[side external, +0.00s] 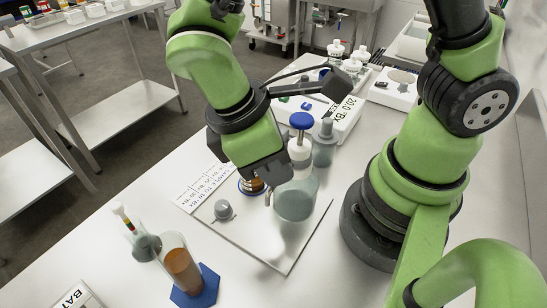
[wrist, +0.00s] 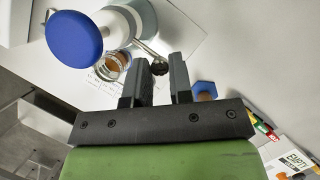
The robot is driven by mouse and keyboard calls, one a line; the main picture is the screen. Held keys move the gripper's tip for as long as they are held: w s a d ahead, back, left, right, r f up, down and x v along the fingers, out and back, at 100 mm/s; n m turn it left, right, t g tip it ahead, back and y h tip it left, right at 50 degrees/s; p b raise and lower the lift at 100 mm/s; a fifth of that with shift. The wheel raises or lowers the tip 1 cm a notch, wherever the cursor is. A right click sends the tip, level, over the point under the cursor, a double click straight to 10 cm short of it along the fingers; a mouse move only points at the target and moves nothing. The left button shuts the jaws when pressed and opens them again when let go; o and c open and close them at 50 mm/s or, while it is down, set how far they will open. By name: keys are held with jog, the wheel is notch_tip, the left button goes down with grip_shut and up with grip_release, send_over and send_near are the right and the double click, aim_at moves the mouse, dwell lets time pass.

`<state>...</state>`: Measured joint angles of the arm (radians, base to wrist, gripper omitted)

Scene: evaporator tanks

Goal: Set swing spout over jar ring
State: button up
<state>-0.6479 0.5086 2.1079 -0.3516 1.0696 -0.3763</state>
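My gripper (wrist: 160,63) is open, its two dark fingers apart with a gap between them. In the side view it is above the white board, beside the evaporator tank, and its fingers are partly hidden. The tank (side external: 297,202) is a pale, clear vessel; its blue knob (wrist: 74,38) is large in the wrist view. A short metal spout (wrist: 148,49) shows beside the tank, with a small dark round part (wrist: 158,70) near the gap between my fingertips. I cannot tell whether they touch. A jar with amber contents (side external: 252,186) stands on the board, apart from the spout's visible end.
A cylinder of brown liquid (side external: 183,268) on a blue hexagonal base (side external: 197,290) and a clear vessel with a hydrometer (side external: 145,245) stand at front left. A grey knob (side external: 222,210) sits on the white board (side external: 262,241). The board's front is clear.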

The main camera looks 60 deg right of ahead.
grip_shut()
jog(key=shift+w, duration=0.1)
jog(key=w+d+m+y, duration=0.5)
jog(key=d+m+y, duration=0.1)
jog(key=m, duration=1.2)
jog(key=shift+w+d, duration=0.35)
jog(key=shift+d, duration=0.05)
jog(key=shift+y, duration=0.3)
jog(key=o, duration=0.5)
grip_release()
